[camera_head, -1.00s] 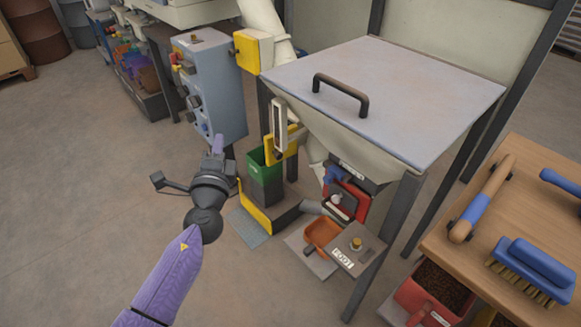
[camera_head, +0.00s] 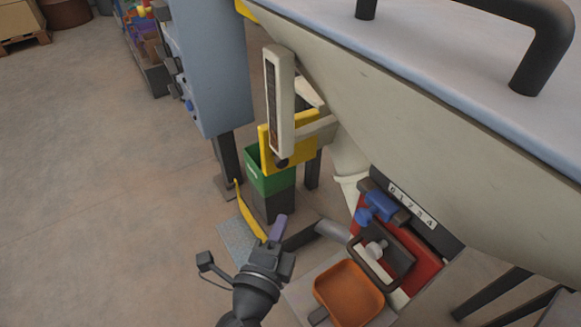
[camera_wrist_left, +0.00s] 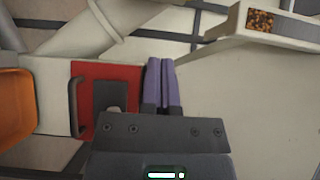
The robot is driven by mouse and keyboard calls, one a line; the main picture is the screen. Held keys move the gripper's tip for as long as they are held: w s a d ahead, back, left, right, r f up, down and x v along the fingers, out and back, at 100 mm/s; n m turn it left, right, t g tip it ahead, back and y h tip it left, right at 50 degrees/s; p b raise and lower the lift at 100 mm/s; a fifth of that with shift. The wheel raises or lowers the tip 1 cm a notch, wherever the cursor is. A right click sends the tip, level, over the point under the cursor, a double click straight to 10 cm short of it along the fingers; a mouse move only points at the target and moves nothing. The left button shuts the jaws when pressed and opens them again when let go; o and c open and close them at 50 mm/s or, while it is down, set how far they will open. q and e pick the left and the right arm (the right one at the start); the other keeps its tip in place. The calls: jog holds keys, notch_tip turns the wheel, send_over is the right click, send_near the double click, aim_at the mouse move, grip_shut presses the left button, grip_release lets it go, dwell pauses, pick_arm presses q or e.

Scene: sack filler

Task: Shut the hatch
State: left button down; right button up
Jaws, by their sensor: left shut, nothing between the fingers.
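The likely hatch is a red panel (camera_head: 428,263) low on the pale hopper, with a dark bar handle (camera_head: 360,268) and a dark inset plate. I cannot tell how far open it is. The red panel also shows in the left wrist view (camera_wrist_left: 91,72), left of the fingers, with its handle (camera_wrist_left: 74,108) at its left edge. My left gripper (camera_head: 279,226) is shut and empty, left of the panel and apart from it in the head view. Its purple fingers also show in the left wrist view (camera_wrist_left: 161,82). My right gripper is not in view.
An orange scoop-like tray (camera_head: 348,292) sits just below the panel. A blue latch (camera_head: 380,207) is above it. A green bin (camera_head: 268,172) and a yellow bracket (camera_head: 290,145) stand behind my gripper. The hopper (camera_head: 400,110) overhangs at right. Open floor (camera_head: 110,200) lies left.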

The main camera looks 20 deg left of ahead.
pick_arm(q)
send_near(289, 162)
jog(key=w+d, duration=0.3)
jog(key=w, duration=0.1)
jog(key=shift+w+a, duration=0.6)
jog(key=shift+a, duration=0.2)
jog(key=shift+w+a, duration=0.6)
jog(key=shift+a, duration=0.2)
